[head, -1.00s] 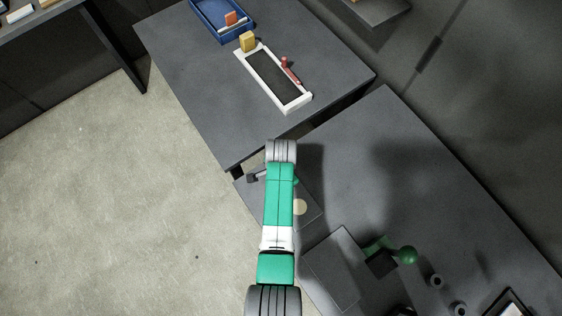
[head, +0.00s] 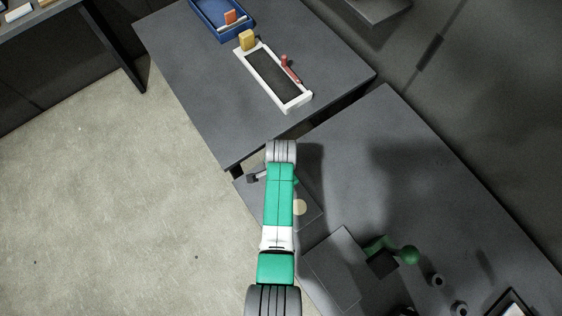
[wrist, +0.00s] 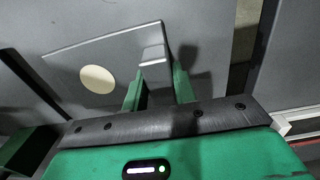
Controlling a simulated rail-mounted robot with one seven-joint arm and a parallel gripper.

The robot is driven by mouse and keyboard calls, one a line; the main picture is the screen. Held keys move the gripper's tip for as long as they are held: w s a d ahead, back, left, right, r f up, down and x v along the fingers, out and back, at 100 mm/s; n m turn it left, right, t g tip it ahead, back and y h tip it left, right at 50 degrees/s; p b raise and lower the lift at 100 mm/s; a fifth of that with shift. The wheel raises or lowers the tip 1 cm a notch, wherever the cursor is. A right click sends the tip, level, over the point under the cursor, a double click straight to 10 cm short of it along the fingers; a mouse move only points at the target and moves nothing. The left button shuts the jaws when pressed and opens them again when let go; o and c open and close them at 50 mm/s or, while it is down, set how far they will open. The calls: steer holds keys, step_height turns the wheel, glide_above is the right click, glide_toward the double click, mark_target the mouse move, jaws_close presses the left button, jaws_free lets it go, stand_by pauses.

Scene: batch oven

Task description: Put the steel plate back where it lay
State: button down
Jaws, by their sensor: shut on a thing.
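The steel plate (head: 311,217) is a thin grey sheet with a round cream spot (head: 301,207). In the head view it is partly hidden under my arm, at the left edge of the near table. In the wrist view the plate (wrist: 125,50) lies beyond my fingers, with the cream spot to their left. A small grey block-like grip (wrist: 152,57) shows at its right end. My gripper (wrist: 158,88) has its green fingers on either side of this grip and is shut on the plate. Whether the plate touches the table is unclear.
A grey flat panel (head: 335,265) and a dark block with a green ball lever (head: 408,255) are on the near table. Beyond a gap, the far table holds a white-framed tray (head: 297,104) and a blue bin (head: 212,27). The near table's middle is clear.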

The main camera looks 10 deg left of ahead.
steer(key=c, duration=1)
jaws_free()
steer(key=shift+c, duration=0.2)
